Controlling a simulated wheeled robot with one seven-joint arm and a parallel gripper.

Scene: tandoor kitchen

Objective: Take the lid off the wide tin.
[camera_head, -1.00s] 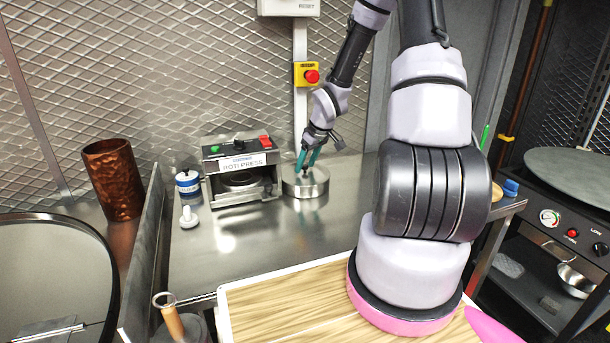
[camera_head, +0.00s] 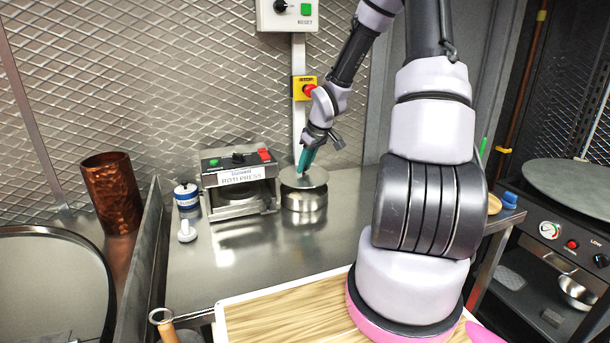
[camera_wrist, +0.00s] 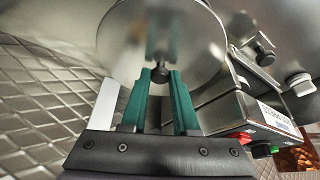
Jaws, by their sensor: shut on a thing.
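The wide tin (camera_head: 304,201) is a low round steel tin on the steel counter, just right of the roti press. Its lid (camera_head: 291,179) is a flat steel disc, now raised off the tin's rim and a little tilted, with a dark gap beneath it. My gripper (camera_head: 303,172) is above the lid with its green fingers shut on the lid's knob. In the wrist view the gripper's fingers (camera_wrist: 160,82) close on the dark knob (camera_wrist: 160,74), and the lid (camera_wrist: 190,40) fills the upper middle. The inside of the tin is hidden.
The roti press (camera_head: 240,184) stands close left of the tin. A blue-and-white tin (camera_head: 187,197) and a small white object (camera_head: 187,231) stand further left, with a copper tumbler (camera_head: 112,190) beyond the divider. The counter (camera_head: 255,250) in front is clear.

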